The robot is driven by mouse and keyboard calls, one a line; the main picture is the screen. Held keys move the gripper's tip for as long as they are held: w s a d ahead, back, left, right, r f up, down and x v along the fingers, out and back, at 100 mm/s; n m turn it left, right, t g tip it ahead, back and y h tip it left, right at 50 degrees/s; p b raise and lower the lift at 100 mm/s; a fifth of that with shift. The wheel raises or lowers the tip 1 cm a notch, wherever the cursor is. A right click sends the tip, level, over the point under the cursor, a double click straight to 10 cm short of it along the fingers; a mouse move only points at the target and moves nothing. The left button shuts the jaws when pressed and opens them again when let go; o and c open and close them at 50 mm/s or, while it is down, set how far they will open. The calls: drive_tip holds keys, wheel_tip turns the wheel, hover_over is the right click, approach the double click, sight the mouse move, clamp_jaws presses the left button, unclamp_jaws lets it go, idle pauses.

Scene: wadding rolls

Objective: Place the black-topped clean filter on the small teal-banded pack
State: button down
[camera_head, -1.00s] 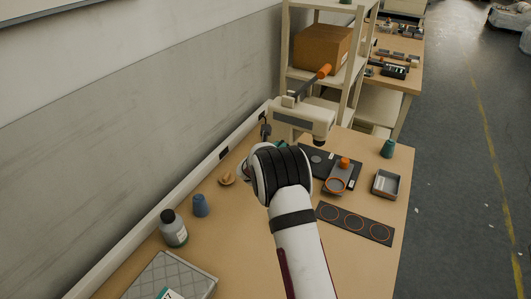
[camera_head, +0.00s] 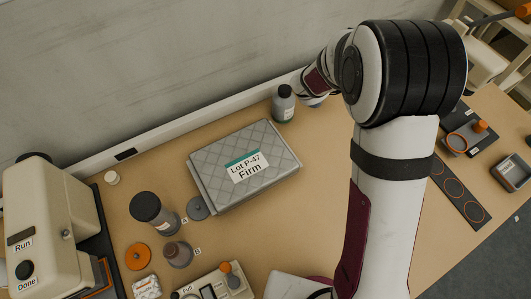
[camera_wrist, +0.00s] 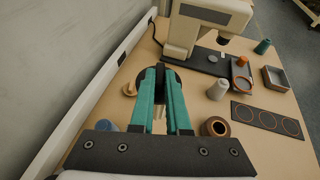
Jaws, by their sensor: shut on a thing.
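My gripper (camera_wrist: 160,85) is shut on a dark, round-topped thing (camera_wrist: 173,73), which looks like the black-topped filter. The teal fingers hide most of it, and its underside is out of sight. In the head view my arm hides the gripper and what it holds. A grey quilted pack (camera_head: 222,193) with a teal band on its label, reading "Lot P-47 Firm", lies flat on the table left of my arm. Its visible top is bare.
A black-capped bottle (camera_head: 284,104) stands behind the pack. A dark-topped cylinder (camera_head: 147,208) and a grey disc (camera_head: 197,208) are left of it. A cream machine (camera_head: 45,225) fills the left. A pale cone (camera_wrist: 218,89) and brown-rimmed pot (camera_wrist: 215,128) stand right of my fingers.

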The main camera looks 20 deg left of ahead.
drive_tip(key=s+a+r+y, duration=0.1)
drive_tip(key=s+a, duration=0.3)
drive_tip(key=s, duration=0.3)
drive_tip(key=s+a+n+t, duration=0.1)
drive_tip(key=s+a, duration=0.4)
drive_tip(key=s, duration=0.2)
drive_tip(key=s+a+r+y, duration=0.1)
drive_tip(key=s+a, duration=0.3)
drive_tip(key=s, duration=0.4)
drive_tip(key=s+a+f, duration=0.1)
drive_tip(key=a+f, duration=0.6)
drive_tip(key=s+a+f, duration=0.1)
drive_tip(key=a+f, duration=0.3)
drive_tip(key=shift+s+a, duration=0.1)
drive_tip(key=shift+s, duration=0.25)
drive_tip(key=shift+n, duration=0.3)
drive_tip(key=c, duration=0.9)
unclamp_jaws()
